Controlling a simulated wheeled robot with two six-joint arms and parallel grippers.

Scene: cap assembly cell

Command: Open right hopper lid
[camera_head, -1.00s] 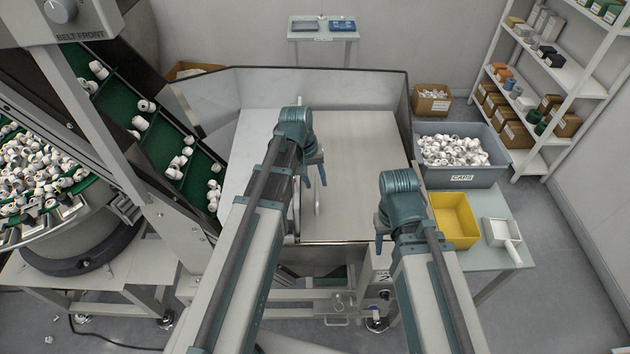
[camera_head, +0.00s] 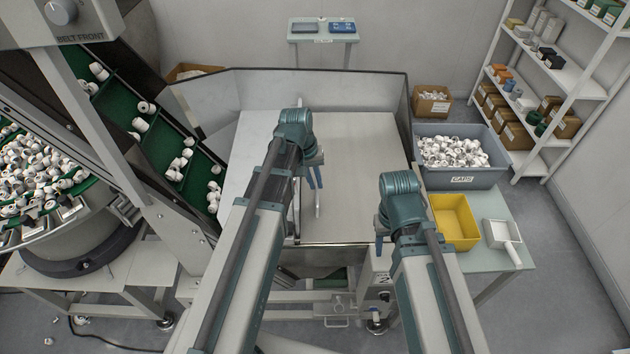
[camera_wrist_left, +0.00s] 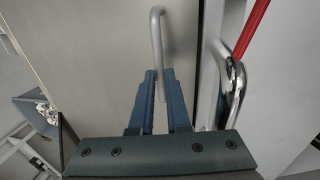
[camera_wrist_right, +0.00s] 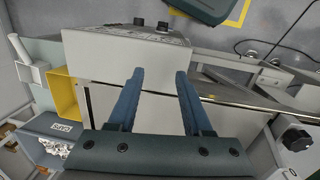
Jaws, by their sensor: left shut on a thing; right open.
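The right hopper lid (camera_head: 360,165) is a flat pale grey panel lying over the right part of the hopper, and it looks closed. Its upright bar handle (camera_head: 318,203) stands near its left edge. My left gripper (camera_head: 316,177) is at this handle. In the left wrist view my left gripper's blue fingers (camera_wrist_left: 160,85) are shut around the handle (camera_wrist_left: 157,38). The grip point itself is partly hidden by the fingers. My right gripper (camera_head: 379,243) is beyond the lid's front right corner. In the right wrist view its fingers (camera_wrist_right: 158,80) are apart and empty.
The left lid (camera_head: 250,150) adjoins the right one, with a second chrome handle (camera_wrist_left: 237,85) close beside my left fingers. A blue-grey caps bin (camera_head: 460,178), a yellow tray (camera_head: 470,238) and a white scoop (camera_head: 500,232) stand to the right. The hopper walls (camera_head: 320,88) rise behind the lids.

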